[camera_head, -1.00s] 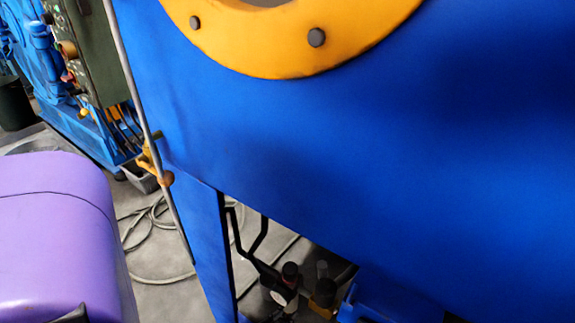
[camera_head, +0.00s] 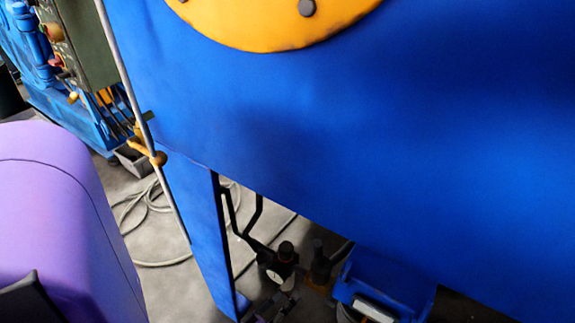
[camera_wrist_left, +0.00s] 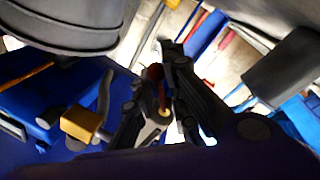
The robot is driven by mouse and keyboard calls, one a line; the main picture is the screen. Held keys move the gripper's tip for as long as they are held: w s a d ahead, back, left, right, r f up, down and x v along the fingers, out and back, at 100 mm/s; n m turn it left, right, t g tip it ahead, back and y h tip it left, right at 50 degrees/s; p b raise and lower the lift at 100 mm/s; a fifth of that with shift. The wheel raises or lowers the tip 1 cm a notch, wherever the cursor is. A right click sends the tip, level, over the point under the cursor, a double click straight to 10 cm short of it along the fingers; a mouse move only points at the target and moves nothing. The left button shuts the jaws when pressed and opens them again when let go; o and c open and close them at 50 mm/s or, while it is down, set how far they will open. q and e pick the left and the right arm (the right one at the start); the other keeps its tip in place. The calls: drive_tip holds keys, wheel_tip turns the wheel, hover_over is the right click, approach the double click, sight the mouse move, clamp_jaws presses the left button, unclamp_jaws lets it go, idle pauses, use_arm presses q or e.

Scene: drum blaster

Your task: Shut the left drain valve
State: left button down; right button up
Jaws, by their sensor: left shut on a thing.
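In the left wrist view, my left gripper (camera_wrist_left: 160,88) has its two dark fingers closed in around a small part. This part has a dark red end (camera_wrist_left: 155,73) and a short orange-yellow stem (camera_wrist_left: 163,102), and it looks like a valve handle. The fingers hide much of it, so I cannot tell the handle's angle or whether the valve is open. In the head view, dark fittings (camera_head: 285,255) with a round pale gauge hang below the blue machine panel. I cannot make out the gripper's fingertips clearly there. My right gripper is not in view.
The large blue machine panel (camera_head: 330,120) fills the head view, with a yellow ring at its top. A blue leg (camera_head: 200,240) and a thin grey rod (camera_head: 125,75) stand at its left. Hoses (camera_head: 135,205) lie on the grey floor. A yellow block (camera_wrist_left: 80,125) sits left of my fingers.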

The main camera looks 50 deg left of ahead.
use_arm(q)
drive_tip(key=n, duration=0.3)
drive_tip(key=d+r+n+y, duration=0.1)
drive_tip(key=n, duration=0.1)
drive_tip(key=shift+w+d+r+n+y, duration=0.1)
drive_tip(key=shift+r+n+y, duration=0.2)
drive_tip(key=shift+n, duration=0.7)
drive_tip(key=shift+r+n+y, duration=0.15)
drive_tip(key=shift+n+y, duration=0.15)
drive_tip(key=shift+n, duration=0.7)
drive_tip(key=shift+r, duration=0.1)
drive_tip(key=c, duration=1.8)
unclamp_jaws()
drive_tip(key=shift+c, duration=0.2)
drive_tip(key=v, duration=0.7)
drive_tip(key=shift+s+f, duration=0.2)
drive_tip(key=shift+d, duration=0.1)
drive_tip(key=shift+c, duration=0.4)
